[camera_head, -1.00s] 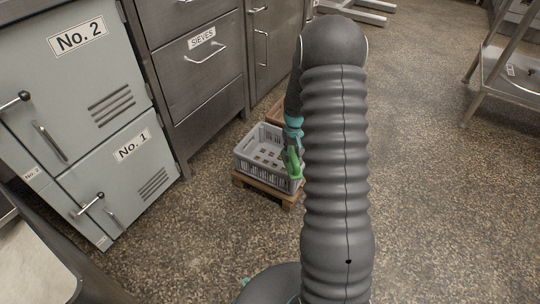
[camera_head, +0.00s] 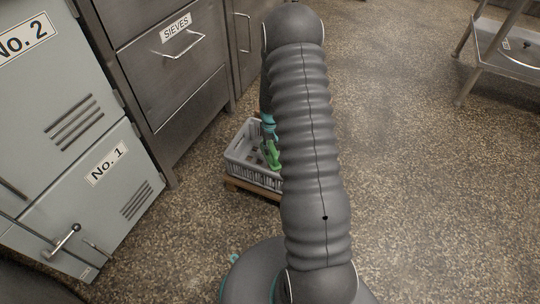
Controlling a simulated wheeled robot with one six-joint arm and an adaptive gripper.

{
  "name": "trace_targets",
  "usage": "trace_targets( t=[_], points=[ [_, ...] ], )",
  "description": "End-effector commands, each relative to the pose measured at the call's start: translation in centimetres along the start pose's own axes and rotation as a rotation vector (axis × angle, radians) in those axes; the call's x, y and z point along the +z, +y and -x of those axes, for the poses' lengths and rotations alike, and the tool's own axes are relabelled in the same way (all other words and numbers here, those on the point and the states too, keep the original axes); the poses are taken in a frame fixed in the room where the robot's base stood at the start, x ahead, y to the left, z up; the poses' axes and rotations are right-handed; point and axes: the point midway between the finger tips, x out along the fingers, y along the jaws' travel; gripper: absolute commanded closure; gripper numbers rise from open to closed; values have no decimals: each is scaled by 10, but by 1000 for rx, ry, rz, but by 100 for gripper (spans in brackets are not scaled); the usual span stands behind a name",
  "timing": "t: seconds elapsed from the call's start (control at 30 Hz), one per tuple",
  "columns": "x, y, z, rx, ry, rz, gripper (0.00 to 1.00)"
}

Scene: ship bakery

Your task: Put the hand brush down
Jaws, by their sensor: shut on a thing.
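The hand brush (camera_head: 273,158) shows as a small bright green shape below my gripper (camera_head: 269,142). My gripper is shut on it, mostly hidden behind my own arm. In the picture the brush overlaps the grey plastic crate (camera_head: 238,147). I cannot tell whether it is above the crate, inside it or touching it. The brush's bristles cannot be made out.
The crate sits on a low wooden pallet (camera_head: 233,184) on the speckled floor. A steel table (camera_head: 500,58) stands at the upper right. Floor between is clear.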

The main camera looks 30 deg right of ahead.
Motion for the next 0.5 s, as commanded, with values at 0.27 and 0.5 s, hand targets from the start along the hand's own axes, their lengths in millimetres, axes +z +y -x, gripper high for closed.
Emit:
trace_targets(
  t=[0.27, 0.5],
  points=[
    [0, -2, -26, 0, -2, 3, 100],
    [0, -3, -41, 0, 0, 5, 100]
  ],
)
